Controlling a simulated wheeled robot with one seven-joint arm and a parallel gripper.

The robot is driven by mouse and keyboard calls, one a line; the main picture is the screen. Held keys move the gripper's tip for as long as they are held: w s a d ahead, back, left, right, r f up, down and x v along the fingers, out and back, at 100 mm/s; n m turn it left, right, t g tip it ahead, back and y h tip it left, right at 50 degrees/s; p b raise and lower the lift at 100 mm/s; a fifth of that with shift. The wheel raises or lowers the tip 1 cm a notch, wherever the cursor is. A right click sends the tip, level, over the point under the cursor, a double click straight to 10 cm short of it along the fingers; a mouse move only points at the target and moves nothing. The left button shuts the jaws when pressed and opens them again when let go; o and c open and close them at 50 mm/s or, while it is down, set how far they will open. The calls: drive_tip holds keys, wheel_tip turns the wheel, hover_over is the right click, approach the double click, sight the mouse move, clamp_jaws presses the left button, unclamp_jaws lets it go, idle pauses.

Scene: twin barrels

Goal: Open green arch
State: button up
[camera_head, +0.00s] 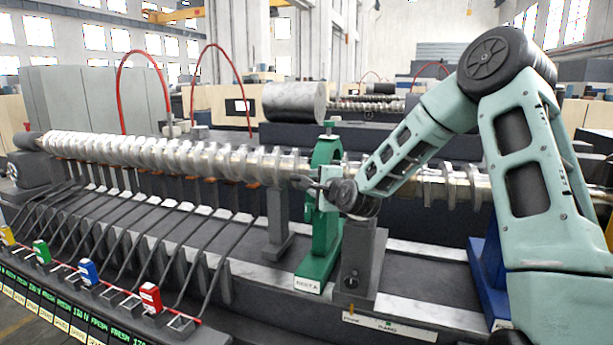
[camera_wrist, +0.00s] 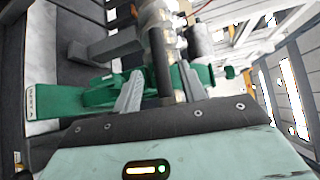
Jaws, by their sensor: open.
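The green arch (camera_head: 318,240) stands upright around the silver screw shaft (camera_head: 200,157), with a green knob (camera_head: 329,126) on top and a white label at its foot. It looks closed over the shaft, but my arm hides part of its right side. My gripper (camera_head: 306,186) is at the arch's upper front, level with the shaft. In the wrist view the two grey fingers (camera_wrist: 160,85) are spread apart, with the green arch (camera_wrist: 75,100) passing behind them and the shaft beyond. I cannot tell whether a finger touches it.
A grey post (camera_head: 360,265) stands just right of the arch, below my wrist. A blue stand (camera_head: 490,262) is farther right, partly behind my arm. Several rods and colored blocks, including a red one (camera_head: 151,297), line the front left. A grey cylinder (camera_head: 294,101) lies behind.

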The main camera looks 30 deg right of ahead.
drive_tip(key=shift+w+d+f+p, duration=0.2)
drive_tip(key=shift+w+p, duration=0.15)
drive_tip(key=shift+w, duration=0.95)
drive_tip(key=shift+w+d+f+p, duration=0.15)
drive_tip(key=shift+w+p, duration=0.15)
drive_tip(key=shift+w, duration=1)
drive_tip(key=shift+a, duration=0.1)
